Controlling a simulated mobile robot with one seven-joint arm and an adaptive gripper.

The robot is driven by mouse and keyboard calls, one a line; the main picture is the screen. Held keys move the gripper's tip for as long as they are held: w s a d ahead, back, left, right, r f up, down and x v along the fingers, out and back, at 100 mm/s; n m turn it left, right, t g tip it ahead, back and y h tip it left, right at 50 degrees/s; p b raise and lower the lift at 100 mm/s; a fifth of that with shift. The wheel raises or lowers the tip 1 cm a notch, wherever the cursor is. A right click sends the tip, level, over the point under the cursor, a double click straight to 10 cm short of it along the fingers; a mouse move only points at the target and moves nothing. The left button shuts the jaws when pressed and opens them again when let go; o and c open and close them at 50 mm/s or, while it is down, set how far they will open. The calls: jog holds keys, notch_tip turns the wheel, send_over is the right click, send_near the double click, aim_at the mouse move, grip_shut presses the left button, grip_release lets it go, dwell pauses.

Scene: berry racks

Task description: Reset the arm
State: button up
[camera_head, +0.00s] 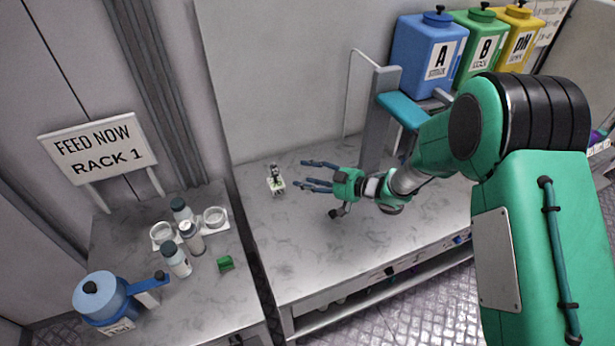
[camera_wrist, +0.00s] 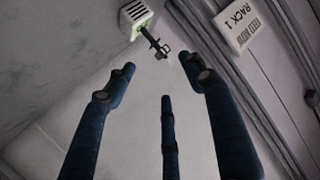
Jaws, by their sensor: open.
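My gripper (camera_head: 318,176) is at the end of my green arm, above the right-hand grey table. Its dark blue fingers point left in the head view. They are spread apart with nothing between them. In the wrist view my gripper (camera_wrist: 158,85) shows open fingers reaching up the picture. A small white device with a dark upright part (camera_head: 276,184) stands on the table just beyond the fingertips, apart from them. The device also shows at the top of the wrist view (camera_wrist: 136,17).
The left table holds bottles (camera_head: 191,238), a green block (camera_head: 225,263) and a blue jug (camera_head: 103,299). A "FEED NOW RACK 1" sign (camera_head: 97,154) stands behind. Blue, green and yellow tanks (camera_head: 428,56) stand at back right. The table front (camera_head: 300,262) is clear.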

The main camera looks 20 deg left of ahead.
dwell(0.3)
jog(key=w+d+r+m+t+h+b, duration=0.1)
jog(key=w+d+m+t+h+b, duration=0.15)
jog(key=d, duration=0.75)
jog(key=w+d+r+m+t+h+b, duration=0.15)
jog(key=w+d+t+h, duration=0.25)
jog(key=d, duration=0.6)
jog(key=s+d+r+m+h, duration=0.1)
jog(key=s+d+m+h, duration=0.25)
jog(key=d, duration=0.75)
jog(key=s+d+r+m+h+p, duration=0.3)
jog(key=s+d+r+m+h, duration=0.25)
jog(key=s+d+r, duration=1.25)
jog(key=s+r+m+g, duration=0.1)
jog(key=s+r, duration=0.2)
jog(key=s, duration=0.5)
jog(key=s+r+m+g+y+p, duration=0.1)
jog(key=s+r+m+g, duration=0.1)
jog(key=s, duration=0.7)
jog(key=shift+s+d+r, duration=0.15)
jog(key=shift+s+r, duration=0.15)
jog(key=shift+r, duration=0.2)
